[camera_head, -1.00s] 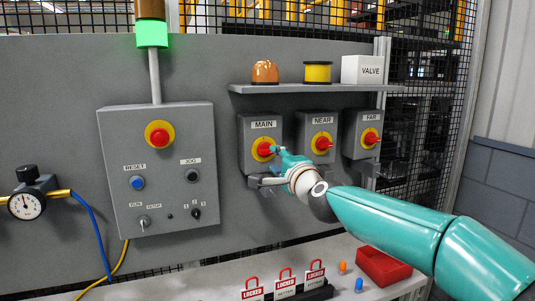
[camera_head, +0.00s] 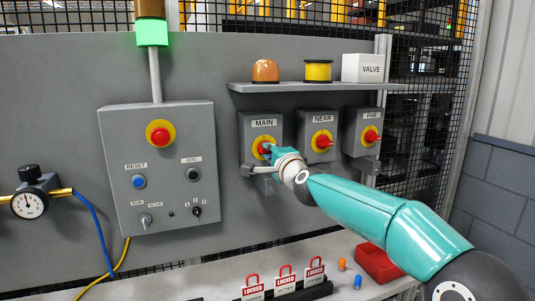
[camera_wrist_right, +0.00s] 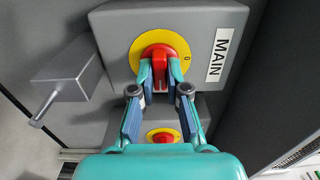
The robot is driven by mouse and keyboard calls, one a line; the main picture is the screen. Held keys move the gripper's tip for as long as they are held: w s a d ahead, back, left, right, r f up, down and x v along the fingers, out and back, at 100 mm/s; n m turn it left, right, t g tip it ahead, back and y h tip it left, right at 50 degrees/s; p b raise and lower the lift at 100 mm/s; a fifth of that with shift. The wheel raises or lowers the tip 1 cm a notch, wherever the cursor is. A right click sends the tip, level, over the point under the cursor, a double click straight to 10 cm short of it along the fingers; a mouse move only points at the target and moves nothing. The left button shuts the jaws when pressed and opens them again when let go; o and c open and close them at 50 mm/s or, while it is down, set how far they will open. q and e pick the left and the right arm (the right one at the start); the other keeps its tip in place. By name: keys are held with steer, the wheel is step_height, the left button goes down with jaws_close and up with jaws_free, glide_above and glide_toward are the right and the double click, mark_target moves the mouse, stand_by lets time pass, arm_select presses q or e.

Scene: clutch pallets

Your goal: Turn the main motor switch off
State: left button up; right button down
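The main motor switch (camera_head: 257,150) is a red handle on a yellow disc, on a grey box labelled MAIN. In the right wrist view the red handle (camera_wrist_right: 158,68) lies in line with my fingers, and a 0 is marked to one side of it on the disc. My right gripper (camera_wrist_right: 159,77) has a fingertip against each side of the handle, with no clear gap. In the head view this gripper (camera_head: 266,149) partly hides the switch. My left gripper is not in view.
The NEAR switch (camera_head: 322,141) and FAR switch (camera_head: 370,136) sit to the right. A grey hasp (camera_wrist_right: 66,84) juts from the MAIN box. A control panel (camera_head: 112,165) is to the left, a shelf (camera_head: 290,87) above. Lockout tags (camera_head: 285,284) and a red bin (camera_head: 378,262) are below.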

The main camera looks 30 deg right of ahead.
steer(key=shift+f, duration=0.15)
steer(key=shift+n, duration=0.5)
steer(key=n+p, duration=0.1)
steer(key=n, duration=0.1)
steer(key=shift+n, duration=0.3)
steer(key=n+p, duration=0.1)
steer(key=n, duration=0.4)
steer(key=shift+p, duration=0.35)
steer(key=n+p, duration=0.1)
steer(key=n, duration=0.4)
steer(key=shift+n+p, duration=0.95)
steer(key=shift+n, duration=1.25)
